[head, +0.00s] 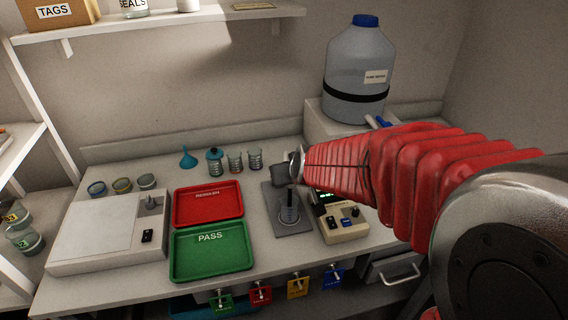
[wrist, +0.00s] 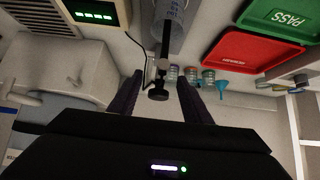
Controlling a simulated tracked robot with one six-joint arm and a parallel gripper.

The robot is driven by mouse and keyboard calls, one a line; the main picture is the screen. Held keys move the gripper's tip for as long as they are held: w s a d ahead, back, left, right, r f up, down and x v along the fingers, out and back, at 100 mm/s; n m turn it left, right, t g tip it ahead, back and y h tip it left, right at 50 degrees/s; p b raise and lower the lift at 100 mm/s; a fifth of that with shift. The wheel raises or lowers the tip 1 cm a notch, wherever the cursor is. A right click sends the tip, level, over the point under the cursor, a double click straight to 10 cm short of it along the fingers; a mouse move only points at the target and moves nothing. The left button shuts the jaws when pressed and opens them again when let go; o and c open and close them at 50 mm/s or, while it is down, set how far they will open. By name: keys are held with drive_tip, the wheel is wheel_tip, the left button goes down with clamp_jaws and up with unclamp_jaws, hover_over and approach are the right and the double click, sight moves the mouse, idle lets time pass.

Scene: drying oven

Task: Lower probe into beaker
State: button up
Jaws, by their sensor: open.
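The clear beaker (head: 289,215) stands on a dark grey stand plate (head: 298,229) in the middle of the bench; it also shows at the top of the wrist view (wrist: 176,30). A dark, slim probe (head: 291,197) is upright and overlaps the beaker's outline; I cannot tell how deep its tip sits. In the wrist view the probe (wrist: 164,50) runs toward the beaker, and a black round knob (wrist: 158,93) is at its near end. My gripper (wrist: 158,98) is open, with one finger on each side of the knob and gaps showing. The head view mostly hides the fingers.
A beige meter (head: 342,225) with a green display stands right of the plate. Red (head: 208,205) and green (head: 211,250) trays lie to the left, beside a white flat device (head: 95,232). Small jars (head: 235,161) stand behind. A large bottle (head: 356,75) stands at back right.

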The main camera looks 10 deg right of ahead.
drive_tip(key=v, duration=1.3)
drive_tip(key=shift+s, duration=0.25)
drive_tip(key=shift+r, duration=0.15)
idle(0.3)
drive_tip(key=s+a+f+g, duration=0.1)
drive_tip(key=s+f+g, duration=0.2)
drive_tip(key=s, duration=1.2)
drive_tip(key=shift+s+g, duration=0.25)
drive_tip(key=shift+g, duration=0.05)
drive_tip(key=shift+a+f, duration=0.1)
drive_tip(key=shift+c, duration=0.2)
